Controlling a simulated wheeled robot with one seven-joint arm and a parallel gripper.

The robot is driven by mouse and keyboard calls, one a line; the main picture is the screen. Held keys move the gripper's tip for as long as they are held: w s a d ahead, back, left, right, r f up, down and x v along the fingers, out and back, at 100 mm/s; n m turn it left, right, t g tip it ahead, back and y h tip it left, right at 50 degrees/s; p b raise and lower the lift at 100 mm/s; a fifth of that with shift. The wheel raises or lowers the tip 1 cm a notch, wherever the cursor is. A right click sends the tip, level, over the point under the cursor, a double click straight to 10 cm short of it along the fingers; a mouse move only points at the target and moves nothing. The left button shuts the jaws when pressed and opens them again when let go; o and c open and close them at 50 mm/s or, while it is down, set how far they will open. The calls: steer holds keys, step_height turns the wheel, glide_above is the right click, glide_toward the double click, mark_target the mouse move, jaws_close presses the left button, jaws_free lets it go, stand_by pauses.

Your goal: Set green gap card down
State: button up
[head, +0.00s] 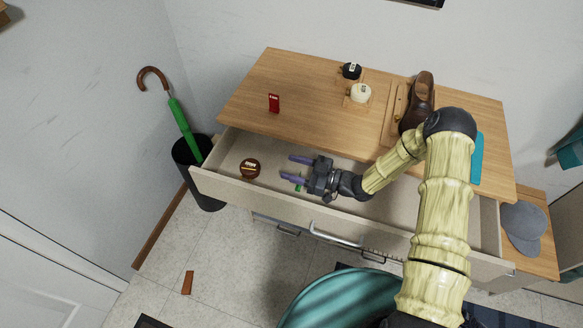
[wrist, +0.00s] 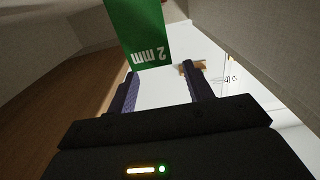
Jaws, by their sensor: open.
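The green gap card (wrist: 142,32), marked "2 mm", shows large in the wrist view, just beyond and above my fingertips in the picture. In the head view only a small green bit (head: 297,188) shows, beside my gripper over the open drawer. My gripper (head: 288,167) reaches left over the drawer with its two purple fingers apart. In the wrist view my gripper (wrist: 160,75) also has its fingers spread, with nothing clasped between them. I cannot tell whether the card touches a finger or the drawer floor.
On the tabletop (head: 310,80) are a red card (head: 274,103), two small jars (head: 361,93) and a brown shoe (head: 420,100). An umbrella stand (head: 190,150) is at left.

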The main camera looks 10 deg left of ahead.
steer(key=s+d+r+b, duration=0.1)
steer(key=d, duration=1.1)
steer(key=shift+b, duration=0.3)
